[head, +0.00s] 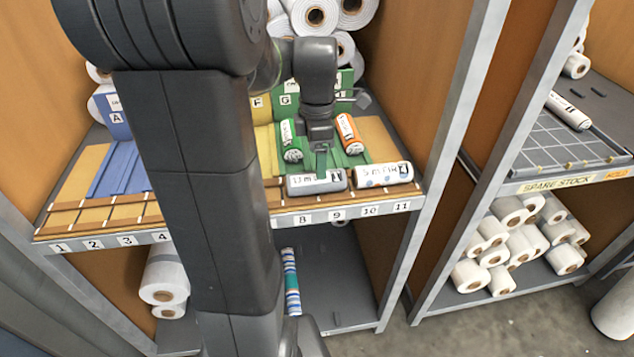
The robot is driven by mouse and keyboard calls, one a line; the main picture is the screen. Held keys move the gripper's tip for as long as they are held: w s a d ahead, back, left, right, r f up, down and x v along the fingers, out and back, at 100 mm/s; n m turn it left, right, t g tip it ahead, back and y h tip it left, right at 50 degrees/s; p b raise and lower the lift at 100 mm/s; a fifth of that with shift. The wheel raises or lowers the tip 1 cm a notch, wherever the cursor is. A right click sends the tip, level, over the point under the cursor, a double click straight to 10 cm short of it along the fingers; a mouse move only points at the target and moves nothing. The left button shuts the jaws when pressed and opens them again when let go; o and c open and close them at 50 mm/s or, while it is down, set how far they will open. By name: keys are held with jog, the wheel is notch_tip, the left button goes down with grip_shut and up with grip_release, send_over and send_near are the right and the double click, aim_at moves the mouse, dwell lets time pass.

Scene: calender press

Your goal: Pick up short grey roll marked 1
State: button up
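A short grey roll (316,183) lies across the front of the shelf, above the slot label 8. It has a white label and a dark mark at its right end; I cannot read a clear 1 on it. My gripper (321,150) points down just behind this roll, between a green roll (290,141) and an orange roll (350,134). Its fingertips are small and dark, so I cannot tell whether it is open or shut. No roll is seen lifted. My arm hides the middle of the shelf.
A white roll with blue spots (384,175) lies right of the grey roll, close to its end. A metal post (447,130) stands at the right. Large white rolls (316,16) are stacked behind. A spare stock rack (570,150) stands further right.

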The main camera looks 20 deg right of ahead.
aim_at(316, 182)
jog(key=shift+d+f, duration=0.1)
jog(key=shift+f, duration=3.1)
jog(key=shift+c, duration=0.4)
jog(key=c, duration=1)
